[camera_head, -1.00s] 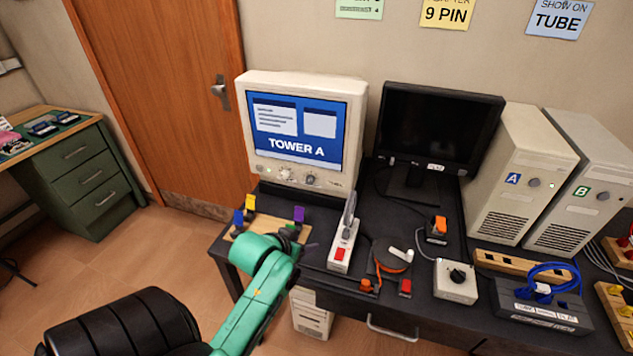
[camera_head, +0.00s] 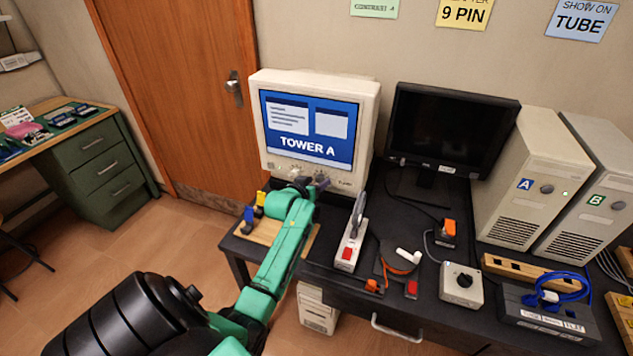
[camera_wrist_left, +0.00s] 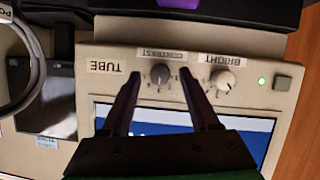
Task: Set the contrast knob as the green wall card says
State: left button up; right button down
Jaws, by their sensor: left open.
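The cream tube monitor (camera_head: 366,125) stands at the desk's left, its screen reading TOWER A. In the left wrist view its front panel appears upside down. The dark grey contrast knob (camera_wrist_left: 160,75) sits under a CONTRAST label, beside the pale BRIGHT knob (camera_wrist_left: 223,80). My left gripper (camera_wrist_left: 161,82) is open, its fingers on either side of the contrast knob; I cannot tell whether they touch it. In the head view my left gripper (camera_head: 310,184) covers part of the panel. The green wall card (camera_head: 374,8) is cut off at the top; its small line seems to read CONTRAST 4.
A black flat monitor (camera_head: 449,128) stands to the right, then tower A (camera_head: 528,180) and tower B (camera_head: 597,203). A power strip (camera_head: 351,240), a grey knob box (camera_head: 461,285) and a wooden block with coloured plugs (camera_head: 262,232) lie on the desk.

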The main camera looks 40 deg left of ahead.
pick_arm(q)
jog(key=shift+c, duration=0.4)
grip_shut()
